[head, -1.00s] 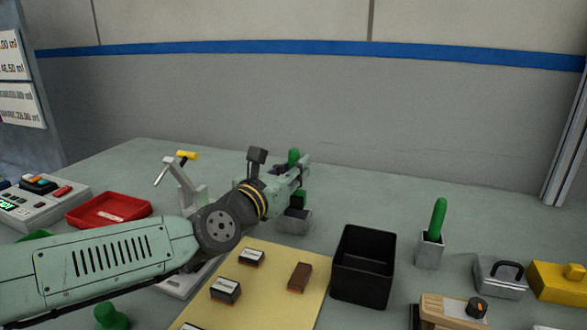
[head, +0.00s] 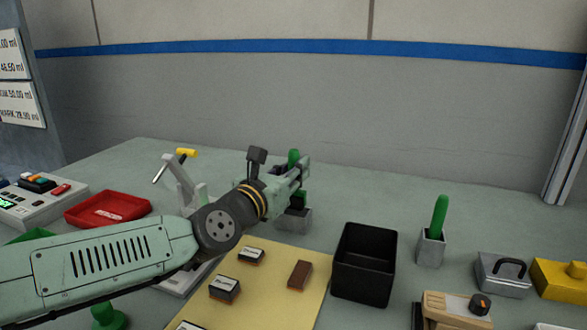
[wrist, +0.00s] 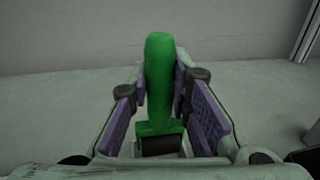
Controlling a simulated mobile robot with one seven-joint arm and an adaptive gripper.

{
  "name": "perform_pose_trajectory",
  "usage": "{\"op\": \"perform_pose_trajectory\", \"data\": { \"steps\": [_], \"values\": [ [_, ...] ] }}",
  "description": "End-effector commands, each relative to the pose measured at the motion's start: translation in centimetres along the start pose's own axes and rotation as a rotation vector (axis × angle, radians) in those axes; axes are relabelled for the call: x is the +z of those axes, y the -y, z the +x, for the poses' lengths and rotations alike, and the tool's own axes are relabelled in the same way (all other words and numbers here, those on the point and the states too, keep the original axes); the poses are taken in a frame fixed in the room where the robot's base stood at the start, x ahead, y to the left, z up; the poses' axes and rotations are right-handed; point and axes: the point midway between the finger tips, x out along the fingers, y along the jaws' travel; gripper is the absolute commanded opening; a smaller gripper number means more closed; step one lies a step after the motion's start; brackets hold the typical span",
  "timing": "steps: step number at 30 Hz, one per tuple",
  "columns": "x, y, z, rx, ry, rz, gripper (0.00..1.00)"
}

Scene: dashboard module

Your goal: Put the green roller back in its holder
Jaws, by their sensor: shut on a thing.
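The green roller (wrist: 159,85) stands upright between the two purple-padded fingers of my gripper (wrist: 162,105), which are shut on its handle. In the head view the handle's top (head: 294,157) shows above my gripper (head: 299,178). A small grey holder (head: 293,222) stands directly below. The roller's green and dark lower part is at the holder's top, and I cannot tell how deep it sits inside. In the wrist view a dark piece shows at the handle's foot. My arm and gripper hide part of the roller.
A black open bin (head: 364,265) stands right of the holder. Another grey holder with a green handle (head: 438,217) stands further right. A yellow mat (head: 263,280) with small blocks lies in front. A red tray (head: 107,209) and a grey stand with a yellow-tipped lever (head: 186,153) are left.

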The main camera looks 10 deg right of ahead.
Motion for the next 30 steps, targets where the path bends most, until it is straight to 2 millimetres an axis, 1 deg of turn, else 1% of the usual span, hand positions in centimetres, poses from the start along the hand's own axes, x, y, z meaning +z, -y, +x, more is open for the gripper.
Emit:
{"op": "perform_pose_trajectory", "data": {
  "steps": [30],
  "values": [
    [-2.7, 0.0, 0.0, 0.000, 0.000, 0.000, 0.00]
  ]
}}
